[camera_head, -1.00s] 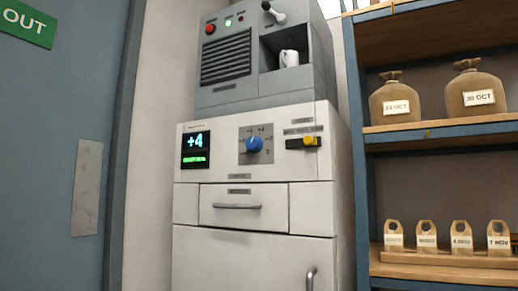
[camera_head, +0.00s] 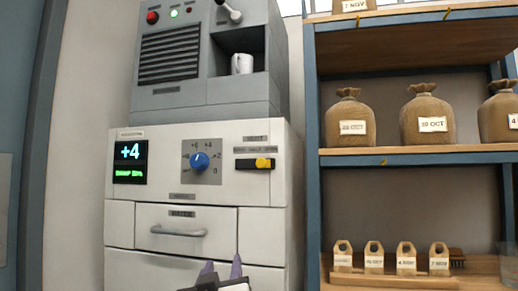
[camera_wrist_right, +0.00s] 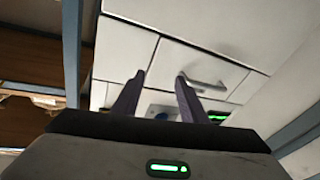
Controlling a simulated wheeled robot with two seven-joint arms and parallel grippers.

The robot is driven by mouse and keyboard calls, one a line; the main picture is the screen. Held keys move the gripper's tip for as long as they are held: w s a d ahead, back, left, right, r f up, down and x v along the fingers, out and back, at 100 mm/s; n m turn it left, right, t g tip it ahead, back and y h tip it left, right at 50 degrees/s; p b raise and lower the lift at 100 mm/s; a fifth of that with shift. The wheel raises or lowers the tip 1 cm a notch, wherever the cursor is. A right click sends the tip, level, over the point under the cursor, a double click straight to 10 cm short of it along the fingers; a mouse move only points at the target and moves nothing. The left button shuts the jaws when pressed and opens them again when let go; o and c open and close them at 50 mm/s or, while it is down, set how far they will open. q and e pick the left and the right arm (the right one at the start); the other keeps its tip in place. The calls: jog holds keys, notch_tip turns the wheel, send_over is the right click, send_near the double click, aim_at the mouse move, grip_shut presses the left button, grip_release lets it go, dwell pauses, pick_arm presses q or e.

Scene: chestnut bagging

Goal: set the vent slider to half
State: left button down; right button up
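The vent slider is a yellow knob (camera_head: 262,163) in a black slot (camera_head: 246,163) at the upper right of the white machine's front (camera_head: 220,140). The knob sits right of the slot's middle; the small lettering above it is too small to read surely. My right gripper (camera_head: 222,268) is at the bottom of the head view, below the slider and in front of the lower drawer area. In the right wrist view its two purple fingers (camera_wrist_right: 160,98) stand apart with nothing between them. My left gripper is not in view.
A blue dial (camera_head: 199,161) and a display (camera_head: 130,162) reading +4 are left of the slider. A drawer with a grey handle (camera_head: 179,231) is below. A shelf (camera_head: 400,155) with sacks and small tagged bags stands to the right.

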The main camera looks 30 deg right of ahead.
aim_at(260, 163)
jog(key=s+d+r+m+g+h+p, duration=0.1)
jog(key=s+d+r+m+h, duration=0.15)
jog(key=r, duration=0.65)
jog(key=s+d+r+m+g+h+p, duration=0.1)
jog(key=s+r+m+h, duration=0.2)
jog(key=r, duration=0.6)
jog(key=shift+h, duration=0.35)
jog(key=x, duration=0.7)
jog(key=p+x, duration=0.1)
jog(key=x, duration=0.3)
jog(key=shift+w+a+r, duration=0.1)
jog(key=shift+w+a, duration=0.25)
jog(key=shift+a, duration=0.05)
grip_shut()
